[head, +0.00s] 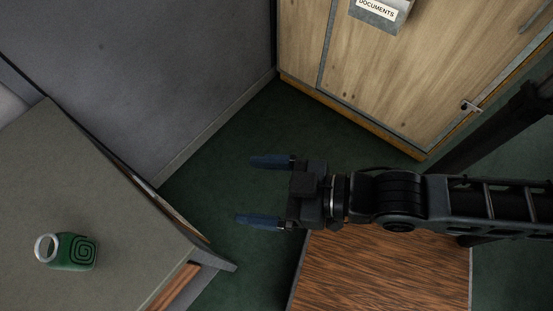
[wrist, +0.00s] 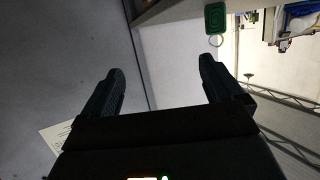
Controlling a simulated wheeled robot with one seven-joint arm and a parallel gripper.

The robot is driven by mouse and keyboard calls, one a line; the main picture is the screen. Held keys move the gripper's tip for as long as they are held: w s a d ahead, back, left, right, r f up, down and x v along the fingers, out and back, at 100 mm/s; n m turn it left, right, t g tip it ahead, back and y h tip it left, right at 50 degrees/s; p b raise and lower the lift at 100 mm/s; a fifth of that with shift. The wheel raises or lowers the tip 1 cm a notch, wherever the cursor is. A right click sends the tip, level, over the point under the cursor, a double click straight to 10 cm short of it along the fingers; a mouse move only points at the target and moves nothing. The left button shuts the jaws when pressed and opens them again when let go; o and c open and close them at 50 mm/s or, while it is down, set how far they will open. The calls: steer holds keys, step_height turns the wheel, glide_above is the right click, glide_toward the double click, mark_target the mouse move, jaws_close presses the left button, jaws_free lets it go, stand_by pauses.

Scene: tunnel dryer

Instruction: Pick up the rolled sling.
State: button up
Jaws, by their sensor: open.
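The rolled sling (head: 77,252) is a green roll with a dark spiral on its end and a pale ring at its left side. It lies on the grey tabletop (head: 95,185) at the left of the head view. In the wrist view the green sling (wrist: 215,18) shows at the top, with its ring just below it. My gripper (head: 262,190) is open and empty, with its two blue-tipped fingers pointing left. It is well to the right of the sling, past the table's edge, over the green floor. In the wrist view my gripper (wrist: 162,80) has nothing between its fingers.
A wooden cabinet (head: 380,75) with a documents holder (head: 380,12) stands at the upper right. A grey wall (head: 150,65) is behind the table. A brown wood-grained surface (head: 385,275) lies below my arm. The tabletop around the sling is clear.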

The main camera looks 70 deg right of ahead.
steer(key=s+d+r+m+h, duration=0.1)
steer(key=s+d+r, duration=0.2)
steer(key=s+r, duration=0.3)
steer(key=s, duration=0.2)
steer(key=shift+s+h, duration=0.35)
steer(key=shift+h, duration=0.05)
steer(key=shift+s+d, duration=0.1)
